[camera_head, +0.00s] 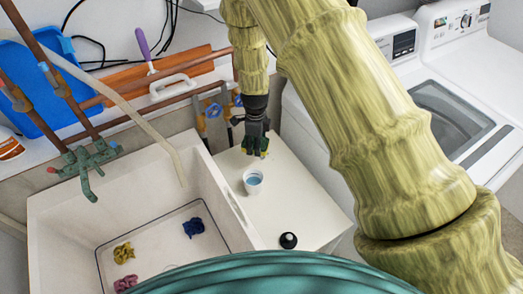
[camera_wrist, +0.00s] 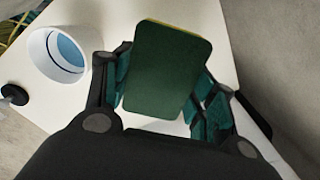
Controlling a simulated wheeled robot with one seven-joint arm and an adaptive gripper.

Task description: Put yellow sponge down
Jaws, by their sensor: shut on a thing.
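My gripper (camera_head: 257,146) is shut on the yellow sponge, over the white counter (camera_head: 292,205) beside the sink. In the wrist view the sponge (camera_wrist: 165,68) sits between the two fingers, its dark green face toward the camera and a thin yellow edge showing at its top. In the head view the sponge is a small dark and yellow shape at the fingertips. White counter surface shows around and behind it in the wrist view. I cannot tell whether the sponge touches the counter.
A white cup with blue inside (camera_head: 253,181) stands on the counter close to my gripper. A black round-topped object (camera_head: 288,240) is near the front edge. The sink (camera_head: 60,215) holds crumpled cloths. A washing machine (camera_head: 450,115) stands right. Pipes with blue valves are behind.

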